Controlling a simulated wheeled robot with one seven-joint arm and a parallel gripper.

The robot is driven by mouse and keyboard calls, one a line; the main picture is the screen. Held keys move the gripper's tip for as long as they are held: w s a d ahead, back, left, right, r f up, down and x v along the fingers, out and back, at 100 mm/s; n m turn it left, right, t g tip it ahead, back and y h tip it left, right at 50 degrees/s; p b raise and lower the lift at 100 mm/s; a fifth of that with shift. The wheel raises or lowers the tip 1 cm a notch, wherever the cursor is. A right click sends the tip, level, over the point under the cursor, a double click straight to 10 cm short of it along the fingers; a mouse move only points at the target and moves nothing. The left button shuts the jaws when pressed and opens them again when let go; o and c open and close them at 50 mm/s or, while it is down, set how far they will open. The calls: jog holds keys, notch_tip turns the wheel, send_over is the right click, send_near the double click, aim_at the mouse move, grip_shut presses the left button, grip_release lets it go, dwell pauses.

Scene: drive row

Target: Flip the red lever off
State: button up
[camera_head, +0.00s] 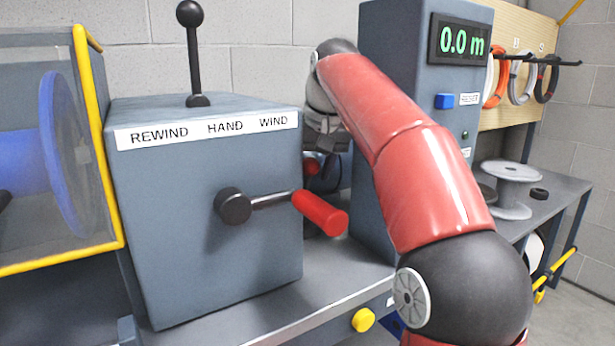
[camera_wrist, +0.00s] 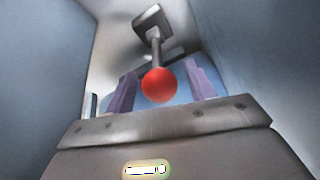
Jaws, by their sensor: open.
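The red lever shows in the wrist view as a round red knob (camera_wrist: 159,85) on a short grey stem that runs up to a square grey base plate. My gripper (camera_wrist: 162,74) is open, with one finger on each side of the knob in that view. I see gaps between the knob and both fingers; how deep it sits between them is hard to tell. In the head view my gripper (camera_head: 326,142) is in the gap between the grey box and the display cabinet. A small red patch (camera_head: 312,166) below it looks like the knob, mostly hidden.
A grey box (camera_head: 200,250) labelled REWIND HAND WIND stands left, with a black-knobbed lever (camera_head: 194,55) on top and a red-handled crank (camera_head: 320,213) jutting from its front. The cabinet (camera_head: 395,60) reading 0.0 m stands close on the right. The gap is narrow.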

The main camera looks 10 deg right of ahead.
jog(key=shift+x, duration=0.8)
